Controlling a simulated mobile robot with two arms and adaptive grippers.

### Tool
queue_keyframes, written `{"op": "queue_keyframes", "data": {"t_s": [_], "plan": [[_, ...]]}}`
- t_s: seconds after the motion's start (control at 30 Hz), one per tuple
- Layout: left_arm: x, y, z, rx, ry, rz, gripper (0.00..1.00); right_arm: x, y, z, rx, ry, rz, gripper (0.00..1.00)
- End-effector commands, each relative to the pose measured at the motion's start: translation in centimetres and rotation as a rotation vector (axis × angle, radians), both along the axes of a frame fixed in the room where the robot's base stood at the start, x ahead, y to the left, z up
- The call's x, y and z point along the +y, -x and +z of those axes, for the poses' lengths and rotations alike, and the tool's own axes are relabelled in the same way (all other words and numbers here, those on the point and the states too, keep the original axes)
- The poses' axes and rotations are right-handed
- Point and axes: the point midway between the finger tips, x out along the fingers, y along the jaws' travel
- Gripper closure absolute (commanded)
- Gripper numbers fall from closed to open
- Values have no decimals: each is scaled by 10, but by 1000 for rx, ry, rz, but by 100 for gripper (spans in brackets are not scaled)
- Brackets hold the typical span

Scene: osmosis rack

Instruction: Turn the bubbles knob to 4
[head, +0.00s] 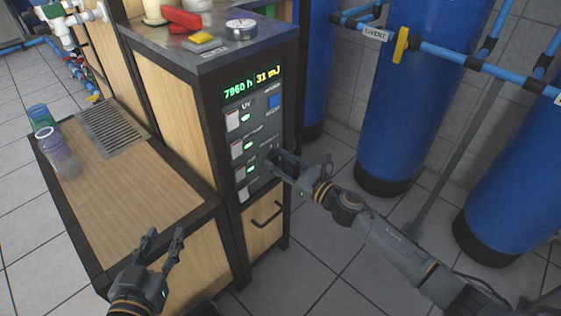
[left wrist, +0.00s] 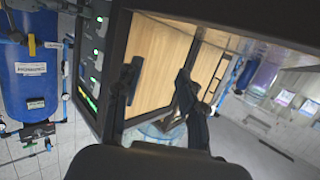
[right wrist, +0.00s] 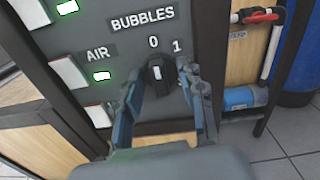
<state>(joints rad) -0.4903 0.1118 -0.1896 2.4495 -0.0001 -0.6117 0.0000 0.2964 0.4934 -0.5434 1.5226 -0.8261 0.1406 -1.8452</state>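The bubbles knob (right wrist: 158,73) is a small dark knob with a white mark, on the grey panel (right wrist: 85,25) under the word BUBBLES. The mark seems to point up, near the 0. A 1 is printed to its right; other numbers are hidden. My right gripper (right wrist: 160,80) is open, one finger on each side of the knob, with small gaps showing. In the head view the right gripper (head: 272,158) is at the panel's right side and covers the knob. My left gripper (head: 164,236) is open and empty in front of the wooden counter.
Blue tanks (head: 420,90) and pipes stand at the right. A black handle (head: 266,212) is below the panel. Tiled floor is free at front right.

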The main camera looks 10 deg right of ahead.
Motion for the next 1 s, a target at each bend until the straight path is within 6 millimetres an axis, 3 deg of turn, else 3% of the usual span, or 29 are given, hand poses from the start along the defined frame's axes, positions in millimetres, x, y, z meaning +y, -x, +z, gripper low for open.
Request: {"op": "queue_keyframes", "data": {"t_s": [0.1, 0.47, 0.77, 1.0], "plan": [[0, 0, 0, 1, 0, 0, 60, 0, 0, 0, 0, 0, 0, 92], [0, 2, -5, 36, -8, 0, 60, 0, 0, 1, 33, -49, 0, 92], [9, 19, -35, 210, -50, 12, 60, 0, 0, 1, 150, -226, 0, 92], [21, 43, -63, 401, -94, 27, 60, 0, 0, 2, 278, -417, -1, 92]]}}
